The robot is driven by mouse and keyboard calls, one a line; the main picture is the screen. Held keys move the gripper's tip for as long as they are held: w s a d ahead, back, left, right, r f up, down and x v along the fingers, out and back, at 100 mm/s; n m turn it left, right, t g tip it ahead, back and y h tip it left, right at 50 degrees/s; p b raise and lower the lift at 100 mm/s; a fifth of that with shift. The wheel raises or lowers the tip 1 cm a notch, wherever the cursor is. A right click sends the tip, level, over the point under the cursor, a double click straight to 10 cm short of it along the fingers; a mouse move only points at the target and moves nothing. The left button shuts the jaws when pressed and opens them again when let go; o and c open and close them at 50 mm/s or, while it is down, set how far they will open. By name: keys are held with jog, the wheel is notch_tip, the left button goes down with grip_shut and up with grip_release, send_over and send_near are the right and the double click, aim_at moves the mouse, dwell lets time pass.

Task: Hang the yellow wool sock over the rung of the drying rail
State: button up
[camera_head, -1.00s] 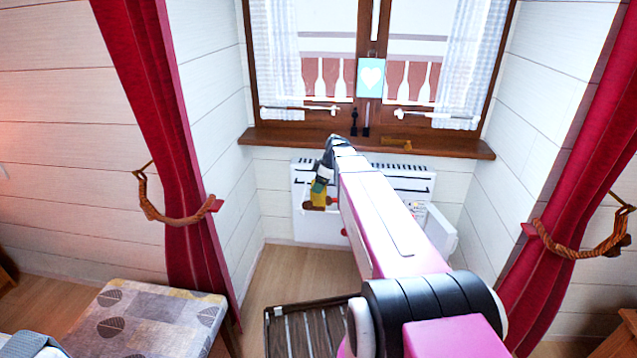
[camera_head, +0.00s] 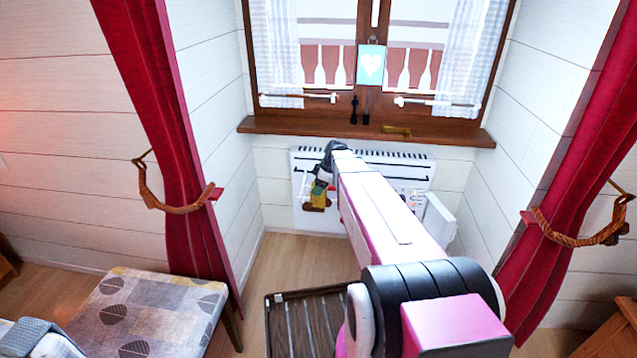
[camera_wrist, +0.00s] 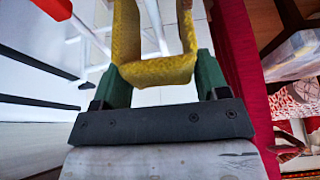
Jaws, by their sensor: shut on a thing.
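The yellow wool sock (camera_head: 319,196) with a brown end hangs in front of the white heater below the window. My gripper (camera_head: 322,183) is shut on it. In the wrist view the sock (camera_wrist: 158,70) forms a yellow U-shaped band between the green fingers of my gripper (camera_wrist: 162,80). White bars (camera_wrist: 92,36), possibly part of the drying rail, show beyond the sock in the wrist view. I cannot tell whether the sock touches them. In the head view my arm covers much of the heater front, and I cannot make out the rung.
The heater (camera_head: 304,215) stands under the wooden sill (camera_head: 290,127). A white panel (camera_head: 440,222) is at its right. Red curtains (camera_head: 180,150) flank the alcove. A slatted dark tray (camera_head: 290,320) lies on the floor, and a patterned bench (camera_head: 150,310) stands at left.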

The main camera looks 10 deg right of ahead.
jog(key=shift+f, duration=2.45)
jog(key=o, duration=1)
jog(key=v, duration=1.1)
jog(key=s+a+f+m+h, duration=0.2)
jog(key=s+f+m, duration=0.1)
jog(key=s+m, duration=0.4)
jog(key=s+a+f+m+g+h, duration=0.1)
jog(key=s+f+m, duration=0.3)
jog(key=s, duration=0.9)
jog(key=a+m+h, duration=0.1)
jog(key=m, duration=0.2)
jog(key=shift+f, duration=0.25)
